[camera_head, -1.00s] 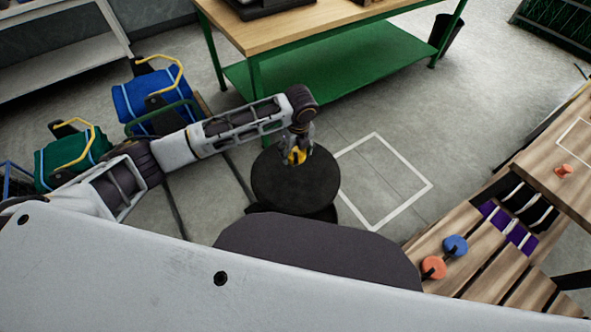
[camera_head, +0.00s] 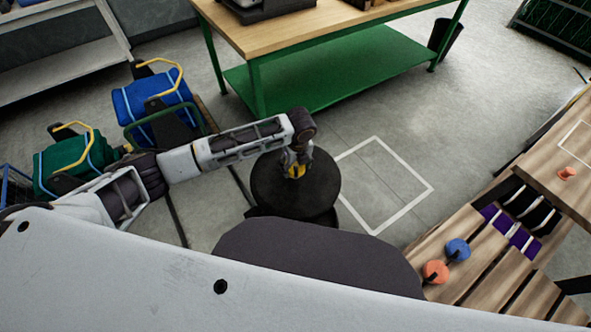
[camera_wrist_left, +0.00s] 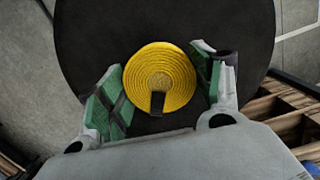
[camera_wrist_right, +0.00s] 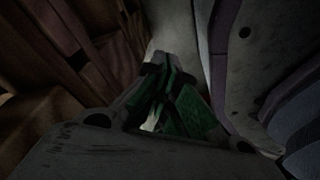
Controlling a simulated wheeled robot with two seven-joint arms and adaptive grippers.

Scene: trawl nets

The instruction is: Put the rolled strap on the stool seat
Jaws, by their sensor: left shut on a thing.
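The rolled strap is a yellow coil with a dark tab; the left wrist view shows it face-on (camera_wrist_left: 160,80). In the head view a bit of the yellow strap (camera_head: 296,172) shows under my left gripper (camera_head: 294,168). My left gripper is shut on the strap, with its green pads (camera_wrist_left: 158,92) either side. The black round stool seat (camera_head: 315,195) lies directly beneath the strap; it fills much of the left wrist view (camera_wrist_left: 90,30). I cannot tell whether the strap touches the seat. My right gripper (camera_wrist_right: 166,75) looks shut and empty in its dark wrist view.
An orange roll (camera_head: 435,272) and a blue roll (camera_head: 458,249) lie on a slatted wooden bench (camera_head: 485,265) at right. A green-framed workbench (camera_head: 330,75) stands behind the stool. Blue (camera_head: 150,100) and green (camera_head: 75,160) bags are at left. Floor right of the stool is clear.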

